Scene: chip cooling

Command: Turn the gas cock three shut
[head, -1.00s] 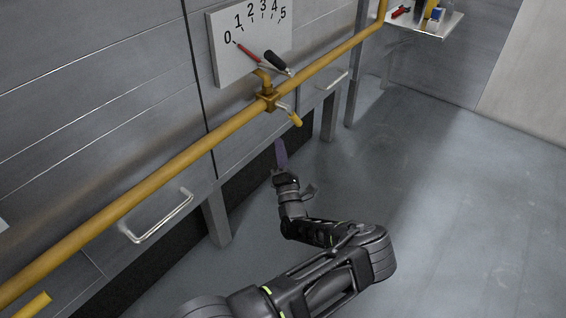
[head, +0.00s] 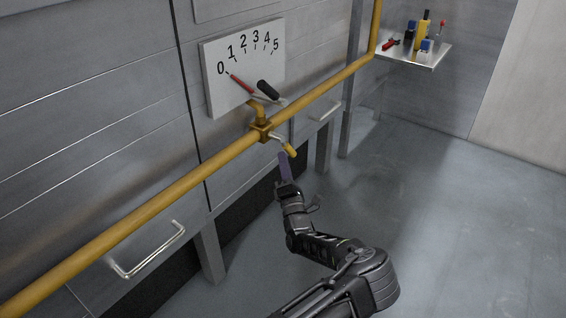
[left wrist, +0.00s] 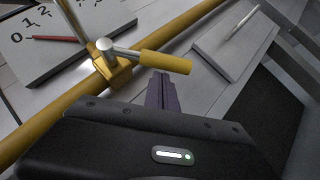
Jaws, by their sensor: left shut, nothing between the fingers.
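A gas cock (head: 262,131) sits on the yellow pipe. Its silver lever ends in a yellow grip (head: 289,150), which points down and right, away from the pipe. The cock also shows in the left wrist view (left wrist: 108,62), with the yellow grip (left wrist: 166,63) pointing right. My left gripper (head: 284,158) is shut and empty, its purple-grey fingers pointing up at the grip's lower end. In the left wrist view the fingertips (left wrist: 163,78) are just below the grip; I cannot tell whether they touch it. My right gripper is not in view.
A white dial board (head: 212,92) numbered 0 to 5 hangs above the pipe (head: 165,202), its red pointer (head: 241,83) near 0. A black grip (head: 268,90) is beside it. Drawer handles (head: 150,252) stick out below. A shelf (head: 425,57) with small items is at right.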

